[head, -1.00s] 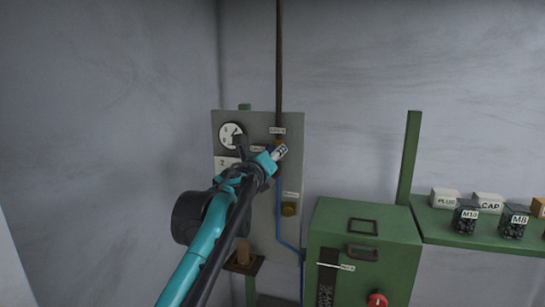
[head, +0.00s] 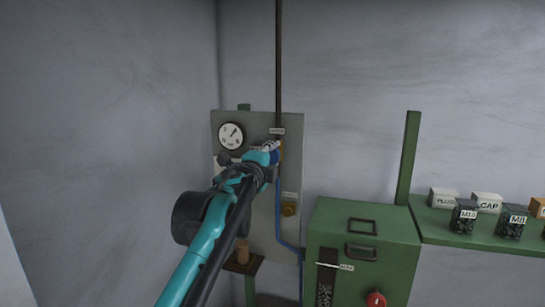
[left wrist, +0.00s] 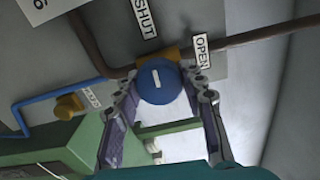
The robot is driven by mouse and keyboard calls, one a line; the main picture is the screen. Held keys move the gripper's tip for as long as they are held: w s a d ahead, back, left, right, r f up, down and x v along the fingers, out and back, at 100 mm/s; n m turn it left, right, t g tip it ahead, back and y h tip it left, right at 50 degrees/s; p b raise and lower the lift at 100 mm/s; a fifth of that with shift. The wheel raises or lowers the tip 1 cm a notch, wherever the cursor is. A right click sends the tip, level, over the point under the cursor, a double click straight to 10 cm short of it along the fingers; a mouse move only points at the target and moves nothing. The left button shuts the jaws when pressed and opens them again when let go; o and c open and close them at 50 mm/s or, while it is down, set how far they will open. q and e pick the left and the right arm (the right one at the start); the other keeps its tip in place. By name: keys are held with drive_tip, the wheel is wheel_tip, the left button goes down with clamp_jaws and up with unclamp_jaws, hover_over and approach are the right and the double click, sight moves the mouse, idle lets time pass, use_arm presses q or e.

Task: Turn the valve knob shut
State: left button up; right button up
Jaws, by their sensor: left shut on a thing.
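The valve knob (left wrist: 158,82) is a round blue knob with a short white mark, on a brass body in the left wrist view. The mark runs roughly up and down in that picture. A SHUT label (left wrist: 145,18) is above it and an OPEN label (left wrist: 202,50) to its right. My left gripper (left wrist: 162,92) is shut on the knob, one finger on each side. In the head view my left gripper (head: 270,154) is at the grey panel (head: 262,215) and largely hides the knob. My right gripper is not in view.
A round gauge (head: 231,136) is on the panel left of the gripper. A brass fitting (head: 289,209) sits lower on it, near a blue pipe (head: 278,232). A green cabinet (head: 335,225) and a green shelf (head: 440,228) with boxes and jars stand to the right.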

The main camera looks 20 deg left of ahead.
use_arm(q)
drive_tip(key=shift+n, duration=0.5)
drive_tip(key=o, duration=1.2)
drive_tip(key=shift+c, duration=0.2)
drive_tip(key=s, duration=1.2)
drive_tip(key=shift+a, duration=0.25)
drive_tip(key=shift+f, duration=0.1)
